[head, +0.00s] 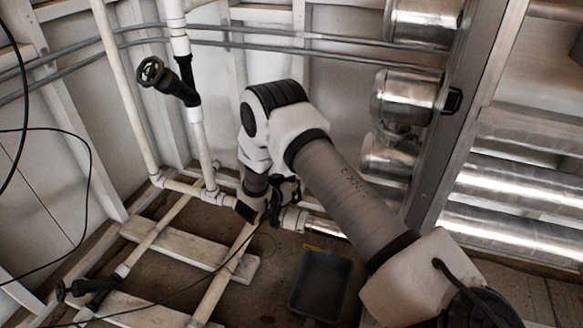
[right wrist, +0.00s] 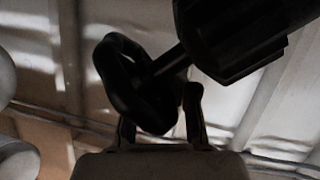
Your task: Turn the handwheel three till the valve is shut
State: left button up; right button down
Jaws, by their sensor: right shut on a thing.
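In the right wrist view, a black ring-shaped handwheel (right wrist: 128,85) sits on a stem that runs up right into a dark valve body (right wrist: 232,38). My right gripper (right wrist: 161,108) is shut on the lower rim of this handwheel, one finger on each side. In the head view my right gripper (head: 271,205) is low at the white pipework, largely hidden by my own arm, so the wheel hardly shows there. No number shows on the wheel. How far the valve is turned cannot be told. My left gripper is not in view.
Another black handwheel (head: 151,73) is on the upright pipe at upper left, and one more (head: 72,291) is low at the left. A dark tray (head: 320,284) lies on the floor. Metal cylinders (head: 404,97) and a steel post (head: 462,100) stand at the right. Loose cables hang at the left.

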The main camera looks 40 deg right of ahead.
jog(key=f+m+g+y, duration=0.1)
jog(key=g+y, duration=0.1)
jog(key=s+f+m+g+y, duration=0.1)
jog(key=m+g+y, duration=0.1)
jog(key=g, duration=0.1)
jog(key=s+d+f+m+g+y, duration=0.1)
jog(key=m+g+y, duration=0.1)
jog(key=g, duration=0.1)
jog(key=shift+s+p, duration=0.15)
jog(key=shift+p, duration=0.2)
jog(key=m+g+y+b, duration=0.1)
jog(key=y+b, duration=0.1)
jog(key=b, duration=0.1)
jog(key=s+m+g+y+b, duration=0.1)
jog(key=g+y+b, duration=0.1)
jog(key=b, duration=0.2)
jog(key=a+f+m+g+y+b, duration=0.1)
jog(key=y+b, duration=0.1)
jog(key=b, duration=0.1)
jog(key=shift+s+f+y, duration=0.1)
jog(key=shift+s+y, duration=0.25)
jog(key=shift+y, duration=0.05)
jog(key=shift+s+a+r+m+g+y+b, duration=0.1)
jog(key=shift+a+r+m+g+y+b, duration=0.2)
jog(key=shift+y+b, duration=0.5)
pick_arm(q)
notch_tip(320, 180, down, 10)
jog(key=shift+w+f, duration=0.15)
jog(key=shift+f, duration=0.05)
